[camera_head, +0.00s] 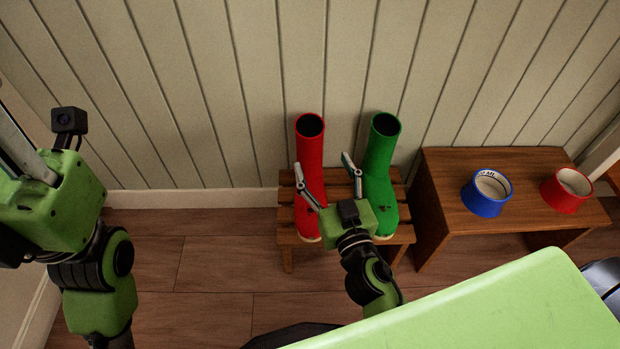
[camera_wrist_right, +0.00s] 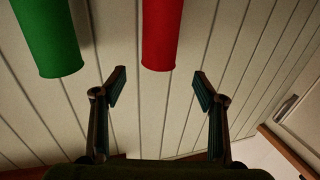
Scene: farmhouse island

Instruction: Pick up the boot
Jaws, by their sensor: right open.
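A red boot (camera_head: 311,160) and a green boot (camera_head: 381,155) stand upright side by side on a low slatted wooden bench (camera_head: 287,222) against the wall. My right gripper (camera_head: 325,170) is open and empty, its fingers in front of the boots, one finger over the red boot and the other near the gap between them. In the right wrist view, the red boot (camera_wrist_right: 162,35) lies ahead, between the lines of the open fingers (camera_wrist_right: 159,80), and the green boot (camera_wrist_right: 50,40) is off to the left. My left gripper (camera_head: 22,140) is partly cut off at the left edge.
A wooden bench (camera_head: 500,160) to the right holds a blue bowl (camera_head: 487,207) and a red bowl (camera_head: 566,202). The panelled wall (camera_head: 200,90) is close behind the boots. The wooden floor (camera_head: 200,260) left of the boots' bench is clear.

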